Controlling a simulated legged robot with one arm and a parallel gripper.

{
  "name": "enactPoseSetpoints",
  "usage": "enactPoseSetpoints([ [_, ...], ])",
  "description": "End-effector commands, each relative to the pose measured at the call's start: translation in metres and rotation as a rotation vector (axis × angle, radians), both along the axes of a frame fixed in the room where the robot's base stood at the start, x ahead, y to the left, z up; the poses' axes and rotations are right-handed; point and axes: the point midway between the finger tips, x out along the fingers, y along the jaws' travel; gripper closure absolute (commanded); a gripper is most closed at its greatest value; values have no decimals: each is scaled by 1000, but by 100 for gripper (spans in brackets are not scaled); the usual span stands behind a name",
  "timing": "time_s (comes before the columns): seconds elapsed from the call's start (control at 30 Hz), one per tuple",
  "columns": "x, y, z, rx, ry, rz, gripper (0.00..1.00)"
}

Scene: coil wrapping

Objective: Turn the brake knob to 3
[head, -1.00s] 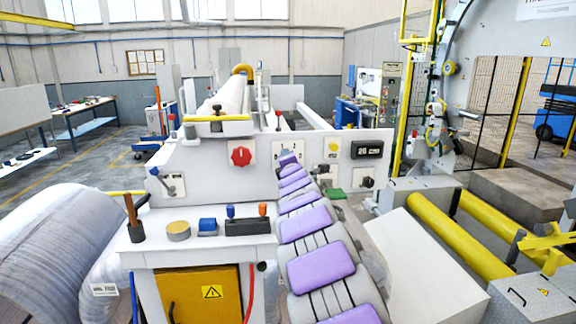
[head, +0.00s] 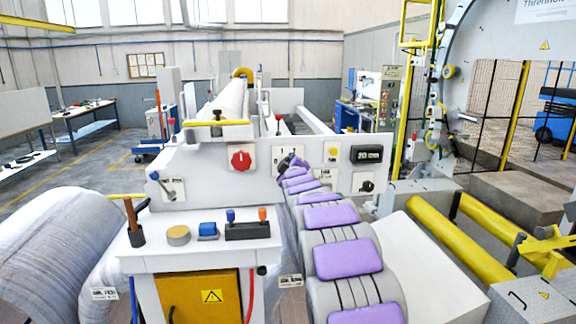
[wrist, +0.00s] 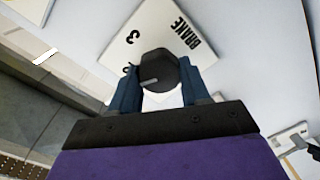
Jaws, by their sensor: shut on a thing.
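The black brake knob (wrist: 158,70) sits on a white plate marked BRAKE (wrist: 150,32) in the wrist view. My gripper (wrist: 160,82) is shut on the knob, with one dark blue finger on each side. The knob's pale pointer line points left and slightly down in the picture. The figure 3 is up and left of the knob; another figure at the plate's left is partly hidden by a finger. In the head view my gripper (head: 283,167) is at the panel, in front of the brake plate (head: 283,152), and hides the knob.
A red knob (head: 240,158) is left of the brake plate on the panel. To the right are a yellow button (head: 333,151), a display reading 20 cm (head: 367,154) and a black knob (head: 367,187). Yellow rollers (head: 455,240) lie at the right.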

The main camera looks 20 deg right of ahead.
Motion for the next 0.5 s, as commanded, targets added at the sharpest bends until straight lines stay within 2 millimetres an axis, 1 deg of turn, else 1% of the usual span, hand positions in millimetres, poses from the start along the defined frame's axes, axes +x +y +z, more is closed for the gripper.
enactPoseSetpoints([
  [0.03, 0, 0, -6, 48, -1, -1, 84],
  [0.5, 1, -1, -8, 478, -120, -1, 84],
])
